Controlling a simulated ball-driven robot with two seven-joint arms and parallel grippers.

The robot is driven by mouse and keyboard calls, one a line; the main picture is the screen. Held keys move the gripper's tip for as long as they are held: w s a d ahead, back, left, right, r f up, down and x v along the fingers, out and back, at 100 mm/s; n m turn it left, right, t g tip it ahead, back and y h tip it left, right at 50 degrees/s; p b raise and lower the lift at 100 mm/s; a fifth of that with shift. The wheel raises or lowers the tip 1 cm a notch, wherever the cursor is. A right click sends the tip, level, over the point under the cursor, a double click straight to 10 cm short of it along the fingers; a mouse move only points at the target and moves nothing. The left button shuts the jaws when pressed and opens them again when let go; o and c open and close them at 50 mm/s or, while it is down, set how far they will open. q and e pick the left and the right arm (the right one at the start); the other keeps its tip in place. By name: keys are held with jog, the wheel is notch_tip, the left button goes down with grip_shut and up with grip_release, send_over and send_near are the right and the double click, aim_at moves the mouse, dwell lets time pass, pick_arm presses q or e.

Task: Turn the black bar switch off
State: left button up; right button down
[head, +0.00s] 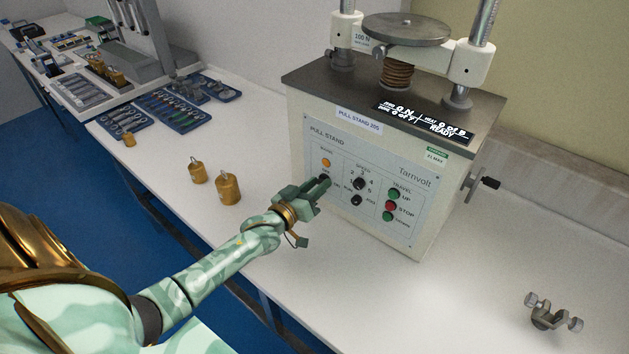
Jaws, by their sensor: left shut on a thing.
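My left gripper (322,182) reaches the left part of this panel, below the orange mains lamp (326,163). Its fingers are shut on the black bar switch there. The fingers cover nearly all of the switch, so I cannot tell which way its bar points. My right gripper is not in view.
Two black knobs (359,183) sit just right of my gripper, then green and red travel buttons (391,206). A metal clamp (545,312) lies at the right; the front bench is clear.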

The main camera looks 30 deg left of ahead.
pick_arm(q)
jog(key=n+p, duration=0.1)
jog(key=n, duration=0.2)
jog(key=shift+a+r, duration=0.1)
jog(key=n+p, duration=0.1)
jog(key=n, duration=0.2)
jog(key=shift+n, duration=0.3)
jog(key=n, duration=0.3)
jog(key=shift+f, duration=0.3)
jog(key=shift+n, duration=1.7)
jog(key=o, duration=1)
jog(key=shift+s, duration=0.1)
